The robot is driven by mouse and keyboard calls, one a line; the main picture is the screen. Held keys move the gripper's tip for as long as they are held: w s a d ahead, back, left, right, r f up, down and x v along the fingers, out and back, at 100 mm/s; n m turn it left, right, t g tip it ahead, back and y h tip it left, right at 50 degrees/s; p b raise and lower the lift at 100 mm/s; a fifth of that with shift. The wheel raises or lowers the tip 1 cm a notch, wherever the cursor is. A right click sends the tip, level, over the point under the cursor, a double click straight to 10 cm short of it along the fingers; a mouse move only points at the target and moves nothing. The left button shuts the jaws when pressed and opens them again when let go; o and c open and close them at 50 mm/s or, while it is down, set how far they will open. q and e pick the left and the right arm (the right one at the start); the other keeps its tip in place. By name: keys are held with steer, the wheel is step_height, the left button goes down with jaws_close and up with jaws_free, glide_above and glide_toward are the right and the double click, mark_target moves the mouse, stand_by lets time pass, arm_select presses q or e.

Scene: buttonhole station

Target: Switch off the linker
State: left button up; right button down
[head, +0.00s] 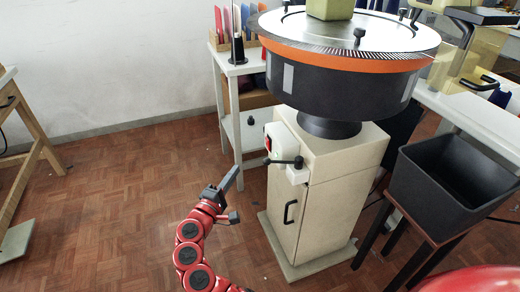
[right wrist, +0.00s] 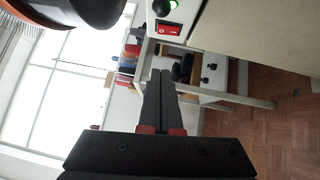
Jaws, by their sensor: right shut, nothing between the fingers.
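The linker (head: 340,85) is a large round dial machine with an orange band and a dark drum, standing on a cream cabinet (head: 330,190). A pale switch box (head: 283,143) with a red part sits on the cabinet's left side. In the right wrist view a red rocker switch (right wrist: 168,28) shows at the top, with a green lamp (right wrist: 172,4) beside it. My right gripper (head: 236,170) is shut and empty, left of and below the switch box, apart from it. Its closed fingers (right wrist: 160,73) point toward the area below the switch. My left gripper is out of view.
A black handle (head: 287,162) sticks out below the switch box. A black bin (head: 450,185) stands on a stool at the right. A small white table (head: 240,65) with a thread cone stands behind. The parquet floor (head: 120,200) at the left is clear.

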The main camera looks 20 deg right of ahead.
mark_target(268, 144)
steer(key=s+d+b+x, duration=0.1)
steer(key=d+b+x, duration=0.1)
steer(key=x, duration=1.1)
steer(key=shift+s+b, duration=0.45)
steer(key=shift+b, duration=0.2)
steer(key=shift+a+r, duration=0.1)
steer(key=shift+d+r+m+p, duration=0.1)
steer(key=shift+d+m+p, duration=0.2)
steer(key=shift+p, duration=0.4)
steer(key=shift+a, duration=0.1)
